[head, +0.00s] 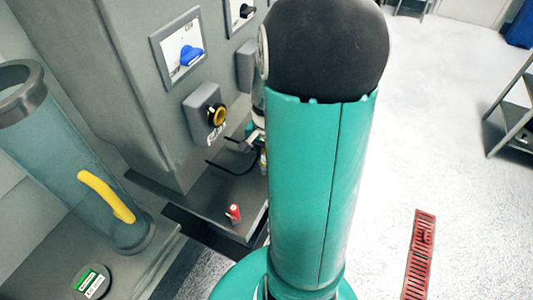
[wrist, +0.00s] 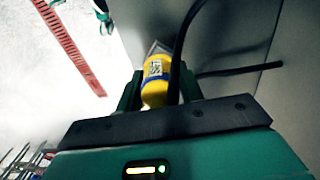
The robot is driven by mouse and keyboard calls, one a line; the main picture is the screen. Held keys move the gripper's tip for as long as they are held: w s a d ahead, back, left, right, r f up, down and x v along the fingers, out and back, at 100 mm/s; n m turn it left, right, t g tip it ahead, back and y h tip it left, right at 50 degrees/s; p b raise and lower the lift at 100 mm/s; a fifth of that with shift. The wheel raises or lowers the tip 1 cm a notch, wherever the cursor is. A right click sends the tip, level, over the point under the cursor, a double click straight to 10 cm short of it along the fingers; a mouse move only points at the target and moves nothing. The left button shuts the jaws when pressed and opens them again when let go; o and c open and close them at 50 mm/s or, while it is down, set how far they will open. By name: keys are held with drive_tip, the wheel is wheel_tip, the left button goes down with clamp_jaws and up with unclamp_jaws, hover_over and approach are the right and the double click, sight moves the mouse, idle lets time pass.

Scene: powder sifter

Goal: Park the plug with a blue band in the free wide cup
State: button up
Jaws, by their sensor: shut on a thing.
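In the wrist view my gripper (wrist: 160,88) is shut on a yellow plug (wrist: 153,98) with a blue band and a printed label. The plug stands between the two fingers, with a grey part beyond its label. A black cable passes just right of it. In the head view my arm hides most of the gripper; a small yellow bit of the plug (head: 263,160) shows at the arm's left edge, above the shelf. I cannot make out a wide cup in either view; it may be hidden behind my arm.
A red plug-like piece (head: 233,212) stands on the grey shelf (head: 205,205) below the cabinet. A clear cylinder with a yellow handle (head: 105,196) stands at left.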

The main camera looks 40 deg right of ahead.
drive_tip(key=shift+f, duration=0.8)
idle(0.7)
drive_tip(key=o, duration=1.3)
drive_tip(key=shift+o, duration=0.2)
wheel_tip(320, 180, up, 14)
drive_tip(key=shift+f, duration=0.1)
